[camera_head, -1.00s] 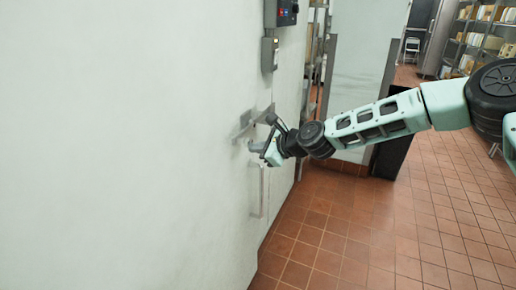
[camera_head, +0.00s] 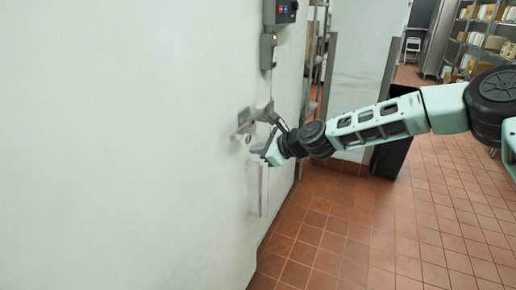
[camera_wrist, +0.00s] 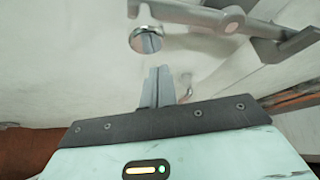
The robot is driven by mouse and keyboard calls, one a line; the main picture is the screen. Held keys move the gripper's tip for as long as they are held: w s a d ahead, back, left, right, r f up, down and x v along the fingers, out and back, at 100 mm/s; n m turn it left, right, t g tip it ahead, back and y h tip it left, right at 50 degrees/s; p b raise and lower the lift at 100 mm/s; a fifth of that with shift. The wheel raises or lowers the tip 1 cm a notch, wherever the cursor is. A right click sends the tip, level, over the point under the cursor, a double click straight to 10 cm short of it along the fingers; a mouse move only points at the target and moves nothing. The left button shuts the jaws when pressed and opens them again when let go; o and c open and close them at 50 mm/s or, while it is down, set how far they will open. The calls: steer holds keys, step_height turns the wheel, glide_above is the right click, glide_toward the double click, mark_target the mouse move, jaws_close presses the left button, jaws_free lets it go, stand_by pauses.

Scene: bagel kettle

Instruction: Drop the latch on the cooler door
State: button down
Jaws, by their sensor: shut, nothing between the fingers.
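The cooler door (camera_head: 120,150) is the large pale panel filling the left of the head view. A grey metal latch (camera_head: 243,119) is mounted on it, with a bar running toward the right. In the wrist view the latch bar (camera_wrist: 190,12) crosses the top and meets a bracket at the upper right. A round, shiny knob (camera_wrist: 143,39) shows below its left end. My gripper (camera_head: 262,150) is just below the latch in the head view. In the wrist view my gripper's fingertips (camera_wrist: 158,70) are together and empty, below the knob and apart from it.
A vertical handle (camera_head: 263,192) is on the pale panel below my gripper. A control box (camera_head: 284,11) and a smaller grey box (camera_head: 269,51) are above the latch. Open tiled floor (camera_head: 400,230) lies to the right, with shelves (camera_head: 485,40) at the back.

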steer(key=d+f+b+v, duration=0.1)
steer(key=v, duration=0.8)
steer(key=shift+d+b, duration=0.2)
steer(key=shift+b, duration=0.2)
steer(key=shift+s, duration=0.1)
steer(key=s+a+f+n+g+h, duration=0.1)
steer(key=s+f+n+g+h, duration=0.15)
steer(key=s+n, duration=0.6)
steer(key=s+a+f+n+g+h, duration=0.1)
steer(key=s+n+g+h, duration=0.3)
steer(key=s, duration=0.7)
steer(key=s+d+r+n+h, duration=0.1)
steer(key=s+d+r+n, duration=0.1)
steer(key=s+d+n, duration=0.5)
steer(key=s+d+r+n+h, duration=0.2)
steer(key=s+d+n, duration=0.5)
steer(key=s, duration=0.6)
steer(key=shift+d, duration=0.6)
steer(key=c, duration=2.1)
jaws_free()
steer(key=shift+h, duration=0.25)
steer(key=shift+c, duration=0.2)
